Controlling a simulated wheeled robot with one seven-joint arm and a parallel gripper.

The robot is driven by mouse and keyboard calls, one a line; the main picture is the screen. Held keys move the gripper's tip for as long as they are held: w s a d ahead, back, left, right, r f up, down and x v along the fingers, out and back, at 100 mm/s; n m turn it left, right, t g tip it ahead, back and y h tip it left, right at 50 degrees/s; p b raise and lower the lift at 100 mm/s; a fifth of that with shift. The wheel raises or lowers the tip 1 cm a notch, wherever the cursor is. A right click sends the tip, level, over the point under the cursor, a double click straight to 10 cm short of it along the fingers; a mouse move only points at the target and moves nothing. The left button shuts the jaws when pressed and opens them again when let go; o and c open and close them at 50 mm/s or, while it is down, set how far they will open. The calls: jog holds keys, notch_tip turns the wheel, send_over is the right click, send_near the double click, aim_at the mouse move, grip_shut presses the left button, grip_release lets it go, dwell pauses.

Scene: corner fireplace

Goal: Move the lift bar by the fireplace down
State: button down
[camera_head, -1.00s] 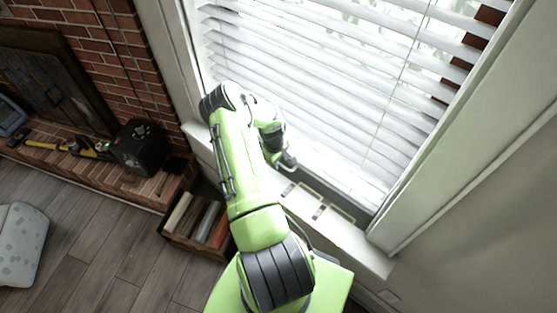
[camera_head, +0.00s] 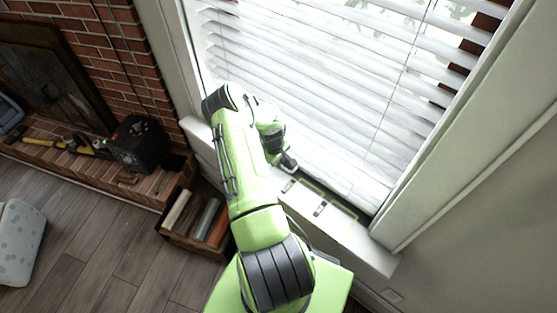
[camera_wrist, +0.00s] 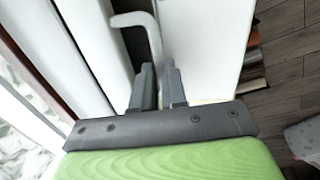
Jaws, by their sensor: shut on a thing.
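My gripper (camera_head: 290,166) is low at the window, just above the white sill, in the head view. In the wrist view, its two grey fingers (camera_wrist: 158,72) are close together. A white bar with a bent, hook-like top (camera_wrist: 152,38) runs down to the fingers, and I take it as the lift bar. The fingers are shut on it, though they hide the grip itself. In the head view the arm hides the bar. White blinds (camera_head: 300,90) hang over the window, their lower edge near the sill.
The white sill (camera_head: 345,228) has small flat frames (camera_head: 318,198) on it. Below left are a box of books (camera_head: 196,222) and a brick hearth (camera_head: 95,178) with a black box-like object (camera_head: 140,145) and tools. A spotted cushion-like item (camera_head: 20,240) is on the wood floor.

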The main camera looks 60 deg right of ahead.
jog(key=shift+a+f, duration=0.2)
jog(key=shift+f, duration=0.15)
jog(key=c, duration=1.2)
grip_release()
jog(key=shift+d, duration=0.15)
jog(key=shift+o, duration=0.2)
notch_tip(320, 180, up, 16)
jog(key=a+p, duration=0.2)
jog(key=shift+w+a+f, duration=0.25)
jog(key=shift+w+a, duration=0.05)
jog(key=shift+a, duration=0.1)
